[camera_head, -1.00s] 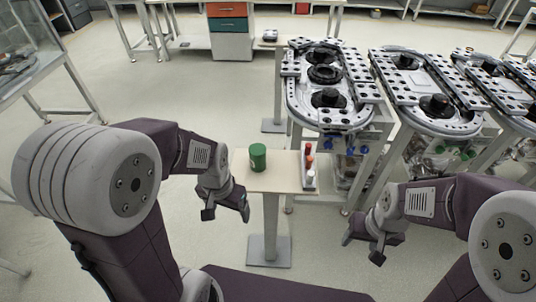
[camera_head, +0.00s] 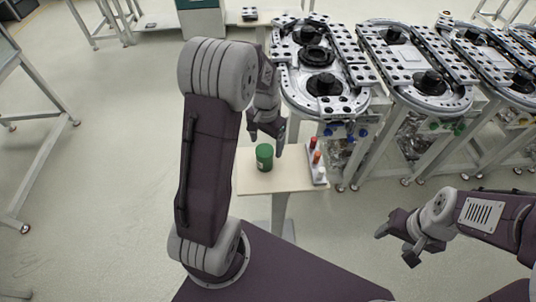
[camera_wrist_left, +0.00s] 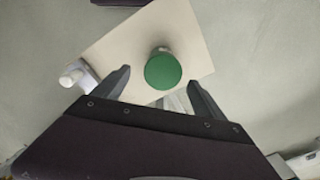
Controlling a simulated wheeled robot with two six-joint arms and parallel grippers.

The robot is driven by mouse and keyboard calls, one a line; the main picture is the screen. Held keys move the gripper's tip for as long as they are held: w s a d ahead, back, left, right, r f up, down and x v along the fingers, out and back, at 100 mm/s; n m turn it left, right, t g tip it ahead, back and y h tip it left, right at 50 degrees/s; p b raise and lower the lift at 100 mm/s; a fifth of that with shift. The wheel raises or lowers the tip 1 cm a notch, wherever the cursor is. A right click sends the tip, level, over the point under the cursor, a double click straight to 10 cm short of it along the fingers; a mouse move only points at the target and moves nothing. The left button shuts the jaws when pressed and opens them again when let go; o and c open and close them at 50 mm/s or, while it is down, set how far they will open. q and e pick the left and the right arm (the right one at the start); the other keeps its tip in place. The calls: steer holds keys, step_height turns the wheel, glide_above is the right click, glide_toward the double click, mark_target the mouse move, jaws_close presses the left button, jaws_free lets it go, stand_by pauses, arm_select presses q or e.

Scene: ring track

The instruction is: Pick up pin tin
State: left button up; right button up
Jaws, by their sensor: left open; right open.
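The pin tin looks to be the green cylinder (camera_head: 264,157) standing upright on a small pale table (camera_head: 262,184). In the left wrist view its round green top (camera_wrist_left: 163,72) shows from above. My left gripper (camera_head: 266,136) is open above the tin. In the left wrist view its two fingers (camera_wrist_left: 160,88) are spread on either side of the tin, apart from it. My right gripper (camera_head: 400,240) is open and empty at the lower right, far from the table.
A rack with red and white bottles (camera_head: 316,160) stands at the table's right edge. Behind are ring-track machines (camera_head: 320,80) in a row. A drawer cabinet (camera_head: 203,18) stands at the back.

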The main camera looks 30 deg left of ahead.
mark_target(265, 149)
arm_select(q)
steer(key=f, duration=0.4)
steer(key=shift+a, duration=0.2)
step_height(265, 149, down, 5)
steer(key=shift+s+a+f, duration=0.1)
steer(key=shift+f, duration=0.05)
steer(key=c, duration=1.6)
steer(key=shift+r, duration=0.55)
step_height(265, 149, up, 3)
steer(key=shift+f, duration=0.1)
steer(key=d+r, duration=0.2)
steer(key=d, duration=0.2)
steer(key=w+d+r, duration=0.1)
steer(key=d+r, duration=0.2)
steer(key=w+d+r, duration=0.1)
steer(key=d+r, duration=0.1)
steer(key=d, duration=0.2)
steer(key=shift+w+d+r, duration=0.1)
steer(key=shift+d+r, duration=0.05)
steer(key=shift+d, duration=0.2)
